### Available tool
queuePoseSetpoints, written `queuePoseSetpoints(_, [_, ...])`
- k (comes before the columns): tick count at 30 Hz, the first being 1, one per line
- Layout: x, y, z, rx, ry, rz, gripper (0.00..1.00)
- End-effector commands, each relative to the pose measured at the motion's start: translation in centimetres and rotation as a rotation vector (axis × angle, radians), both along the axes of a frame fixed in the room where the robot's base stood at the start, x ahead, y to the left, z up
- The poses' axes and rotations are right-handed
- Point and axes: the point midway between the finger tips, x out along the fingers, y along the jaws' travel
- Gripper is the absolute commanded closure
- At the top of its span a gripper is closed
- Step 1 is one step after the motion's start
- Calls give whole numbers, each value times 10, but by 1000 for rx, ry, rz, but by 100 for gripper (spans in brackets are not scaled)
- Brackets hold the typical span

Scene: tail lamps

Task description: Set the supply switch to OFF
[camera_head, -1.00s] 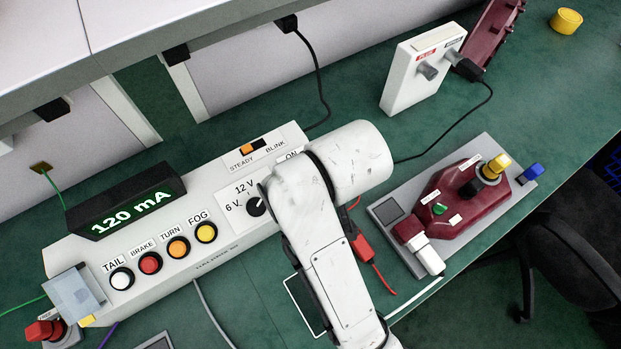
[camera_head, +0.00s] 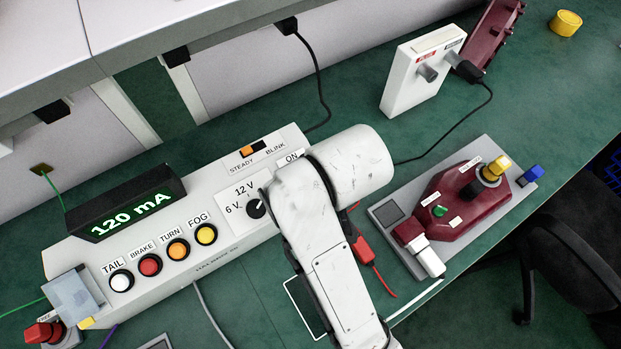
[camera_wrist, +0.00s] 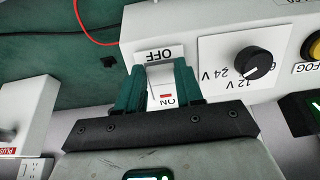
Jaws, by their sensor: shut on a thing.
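The supply switch (camera_wrist: 162,88) is a white rocker between an OFF label (camera_wrist: 160,54) and an ON label (camera_wrist: 167,101) in the wrist view. The supply box (camera_head: 215,262) has a lit display (camera_head: 130,213) reading 120 mA.
A voltage knob (camera_head: 255,208) sits left of my arm, and a steady/blink slider (camera_head: 252,149) sits behind it. Several round lamp buttons line the box. A red lead (camera_head: 365,252) and the maroon lamp unit (camera_head: 462,205) lie to the right. A white socket box (camera_head: 422,72) stands behind.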

Motion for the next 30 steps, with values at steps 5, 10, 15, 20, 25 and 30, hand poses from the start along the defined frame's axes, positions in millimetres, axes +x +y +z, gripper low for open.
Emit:
queuePoseSetpoints(5, [-2,-3,-7,49,-78,-2,94])
queuePoseSetpoints(10, [-3,-4,-10,100,-152,-3,94])
queuePoseSetpoints(15, [-4,-3,-9,118,-173,-2,94])
queuePoseSetpoints(20, [-4,-3,-9,117,-171,-2,94])
queuePoseSetpoints(25, [-4,-2,-9,117,-171,-2,52])
queuePoseSetpoints(30, [-4,-2,-9,117,-171,-2,38])
